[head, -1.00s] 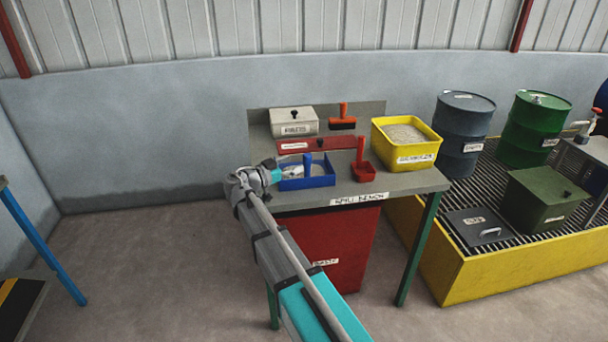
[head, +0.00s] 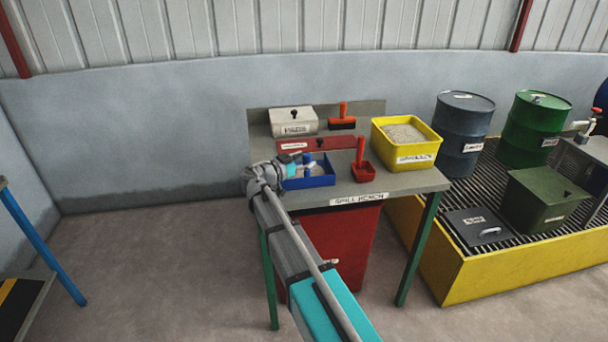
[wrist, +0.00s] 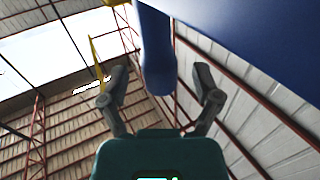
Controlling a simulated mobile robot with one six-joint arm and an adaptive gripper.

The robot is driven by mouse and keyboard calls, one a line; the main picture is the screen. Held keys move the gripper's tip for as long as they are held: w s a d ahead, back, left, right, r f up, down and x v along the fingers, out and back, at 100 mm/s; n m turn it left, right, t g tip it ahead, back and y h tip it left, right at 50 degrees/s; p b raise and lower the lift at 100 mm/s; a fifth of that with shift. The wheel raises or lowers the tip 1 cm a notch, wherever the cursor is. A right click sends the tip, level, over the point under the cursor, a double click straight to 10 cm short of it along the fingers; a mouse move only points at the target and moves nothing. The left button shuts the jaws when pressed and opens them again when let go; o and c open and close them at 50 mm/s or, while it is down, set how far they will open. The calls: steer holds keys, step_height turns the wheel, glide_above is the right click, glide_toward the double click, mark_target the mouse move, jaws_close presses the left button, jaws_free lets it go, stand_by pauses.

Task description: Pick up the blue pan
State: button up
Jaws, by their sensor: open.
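The blue pan (head: 318,181) sits on the grey bench, left of the middle in the head view. Its upright blue handle (head: 307,159) stands at its front left, partly behind my gripper. My gripper (head: 297,164) is at the pan's left front, low beside the handle. In the wrist view my gripper (wrist: 160,88) is open, with a dark finger on each side of the blue handle (wrist: 156,55). A blue surface (wrist: 255,40), the pan's body, fills the upper right. I cannot tell whether either finger touches the handle.
On the spill bench (head: 410,181) a small red pan (head: 363,173) stands close right, and a yellow tub (head: 410,160) beyond it. Behind are a red flat box (head: 335,143), a pale lidded box (head: 293,121) and an orange-handled brush (head: 343,117). A red bin (head: 345,240) stands below.

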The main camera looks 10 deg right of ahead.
steer(key=shift+w+d, duration=0.2)
steer(key=shift+d, duration=0.15)
stand_by(0.3)
jaws_close()
